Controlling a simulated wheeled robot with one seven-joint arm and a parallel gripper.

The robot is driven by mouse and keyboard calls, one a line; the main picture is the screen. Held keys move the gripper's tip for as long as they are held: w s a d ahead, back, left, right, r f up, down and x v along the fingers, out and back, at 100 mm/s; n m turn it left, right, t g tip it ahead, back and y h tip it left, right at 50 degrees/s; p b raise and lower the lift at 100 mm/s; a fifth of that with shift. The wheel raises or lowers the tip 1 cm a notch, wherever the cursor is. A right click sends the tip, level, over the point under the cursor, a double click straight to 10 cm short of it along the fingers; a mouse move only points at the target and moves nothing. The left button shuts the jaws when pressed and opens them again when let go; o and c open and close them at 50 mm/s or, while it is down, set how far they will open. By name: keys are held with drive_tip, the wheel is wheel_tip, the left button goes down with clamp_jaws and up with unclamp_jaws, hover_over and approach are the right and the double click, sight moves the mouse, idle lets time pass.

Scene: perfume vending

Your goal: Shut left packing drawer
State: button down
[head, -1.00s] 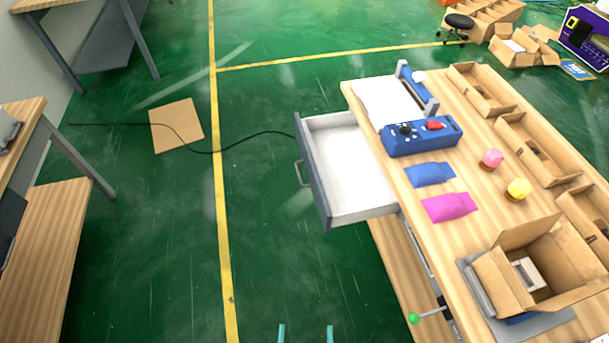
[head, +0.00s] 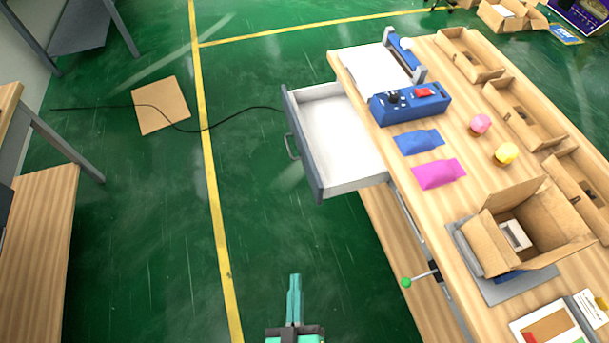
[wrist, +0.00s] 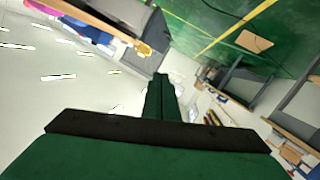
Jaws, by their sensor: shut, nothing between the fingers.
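The left packing drawer (head: 338,135) sticks out from the left side of the wooden packing table (head: 450,215). It is open and looks empty, with a white inside, a grey front panel and a bar handle (head: 291,147). My gripper (head: 295,278) is in the lower middle of the head view, over the green floor, apart from the drawer. Its teal fingers are together and hold nothing. In the wrist view my gripper (wrist: 160,80) shows as dark green shut fingers.
The table holds a blue control box (head: 410,103), a blue packet (head: 418,141), a pink packet (head: 439,173) and an open carton (head: 545,218). A cable (head: 230,118) lies on the floor.

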drive_tip(key=w+f+n+t, duration=0.1)
drive_tip(key=w+f+n, duration=0.3)
drive_tip(key=w, duration=0.5)
drive_tip(key=w+f+n+y, duration=0.1)
drive_tip(key=w+f+n, duration=0.2)
drive_tip(key=w+n, duration=0.35)
drive_tip(key=w+f+n+t, duration=0.1)
drive_tip(key=w+f+n, duration=0.25)
drive_tip(key=w, duration=0.65)
drive_tip(key=w+d, duration=0.3)
drive_tip(key=w, duration=0.8)
drive_tip(key=shift+w+d+r, duration=0.15)
drive_tip(key=shift+w+d, duration=0.1)
drive_tip(key=shift+d, duration=0.05)
drive_tip(key=shift+w, duration=0.1)
